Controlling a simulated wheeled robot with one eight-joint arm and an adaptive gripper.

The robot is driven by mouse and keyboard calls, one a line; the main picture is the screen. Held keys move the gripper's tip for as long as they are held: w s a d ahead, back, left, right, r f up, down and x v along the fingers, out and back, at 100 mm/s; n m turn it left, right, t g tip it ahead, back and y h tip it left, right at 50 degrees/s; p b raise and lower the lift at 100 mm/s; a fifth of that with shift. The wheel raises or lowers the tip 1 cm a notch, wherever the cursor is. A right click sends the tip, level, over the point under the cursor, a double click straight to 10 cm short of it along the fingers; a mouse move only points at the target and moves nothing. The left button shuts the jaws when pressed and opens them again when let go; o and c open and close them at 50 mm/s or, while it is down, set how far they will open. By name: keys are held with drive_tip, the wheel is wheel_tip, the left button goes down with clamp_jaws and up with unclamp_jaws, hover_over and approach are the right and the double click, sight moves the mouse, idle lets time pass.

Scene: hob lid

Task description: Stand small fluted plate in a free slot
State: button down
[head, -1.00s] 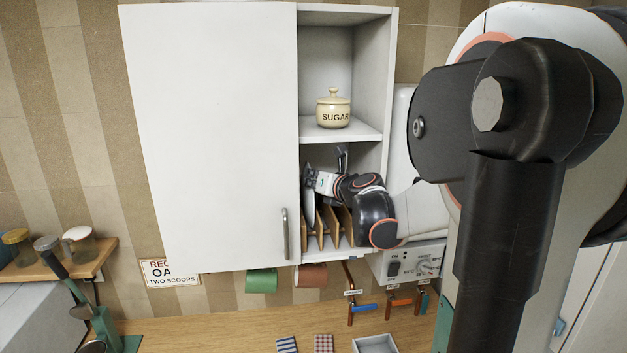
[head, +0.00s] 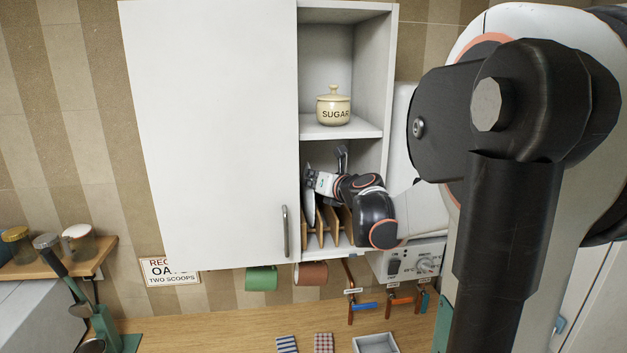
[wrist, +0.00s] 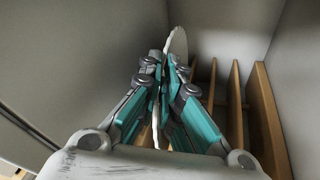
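The small fluted plate (wrist: 178,42) is white and stands on edge between the fingers of my gripper (wrist: 166,60) in the wrist view. My gripper is shut on it, and the fingers hide much of it. In the head view, my gripper (head: 313,181) is inside the lower cabinet compartment, with the plate (head: 309,208) upright below it, near the left side. The wooden rack (wrist: 235,105) has several upright dividers to the right of the plate. Whether the plate's lower edge touches the rack is hidden.
The cabinet's left door (head: 210,130) is shut beside the open compartment. A sugar jar (head: 333,106) stands on the shelf above. Two mugs, green (head: 261,279) and brown (head: 311,273), hang below. The visible slots between the dividers to the right look empty.

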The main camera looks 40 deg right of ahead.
drive_tip(key=c, duration=1.7)
unclamp_jaws()
drive_tip(key=shift+r, duration=0.1)
